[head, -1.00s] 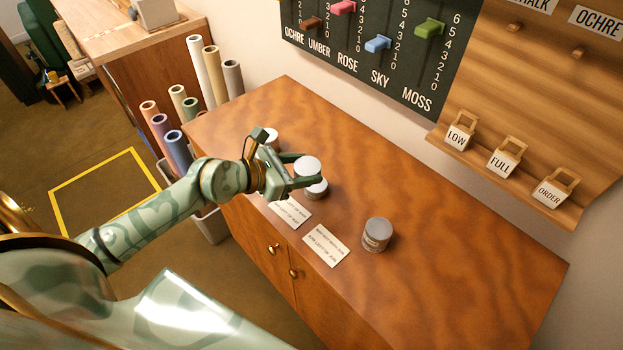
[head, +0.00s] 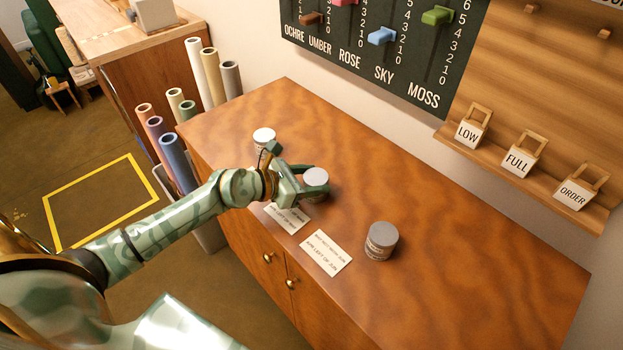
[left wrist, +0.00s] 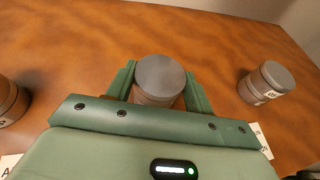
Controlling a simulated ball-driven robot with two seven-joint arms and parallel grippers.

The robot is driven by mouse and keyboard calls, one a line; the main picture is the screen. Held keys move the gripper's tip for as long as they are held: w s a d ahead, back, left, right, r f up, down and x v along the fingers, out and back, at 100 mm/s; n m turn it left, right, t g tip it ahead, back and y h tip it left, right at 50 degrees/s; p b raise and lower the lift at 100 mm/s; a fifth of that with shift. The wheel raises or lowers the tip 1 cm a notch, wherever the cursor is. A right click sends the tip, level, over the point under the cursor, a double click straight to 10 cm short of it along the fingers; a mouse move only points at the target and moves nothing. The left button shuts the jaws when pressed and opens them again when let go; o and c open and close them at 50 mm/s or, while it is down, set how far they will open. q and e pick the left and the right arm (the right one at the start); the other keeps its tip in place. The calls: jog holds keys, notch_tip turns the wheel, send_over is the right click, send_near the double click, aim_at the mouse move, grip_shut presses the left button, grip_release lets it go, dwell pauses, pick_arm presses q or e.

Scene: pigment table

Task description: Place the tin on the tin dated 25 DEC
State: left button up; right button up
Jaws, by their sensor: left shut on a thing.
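A grey tin with a pale lid (head: 316,176) is between the fingers of my left gripper (head: 318,184), which is shut on it. In the left wrist view the held tin (left wrist: 160,76) shows upright between both green fingers. Whether it touches the tin below cannot be told; that lower tin is hidden in the head view. Another tin (head: 381,241) stands to the right on the cabinet top, its label too small to read. A further tin (head: 264,136) stands behind my left wrist. No 25 DEC date is readable. My right gripper is out of view.
Two printed cards, one (head: 326,253) in front and one (head: 280,218) partly under my arm, lie on the wooden cabinet top (head: 470,270). The right half is clear. A slider board (head: 400,60) and a shelf with tags (head: 519,160) are behind.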

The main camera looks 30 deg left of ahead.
pick_arm(q)
jog(key=o, duration=1)
jog(key=shift+f, duration=0.1)
jog(key=shift+s+a+r, duration=0.1)
jog(key=shift+s+r, duration=0.1)
jog(key=shift+r, duration=0.05)
jog(key=p+v, duration=0.1)
jog(key=v, duration=0.9)
jog(key=shift+s+a+p, duration=0.1)
jog(key=shift+p, duration=0.25)
jog(key=shift+s+a+r, duration=0.3)
jog(key=shift+s+r, duration=0.05)
jog(key=shift+s, duration=0.1)
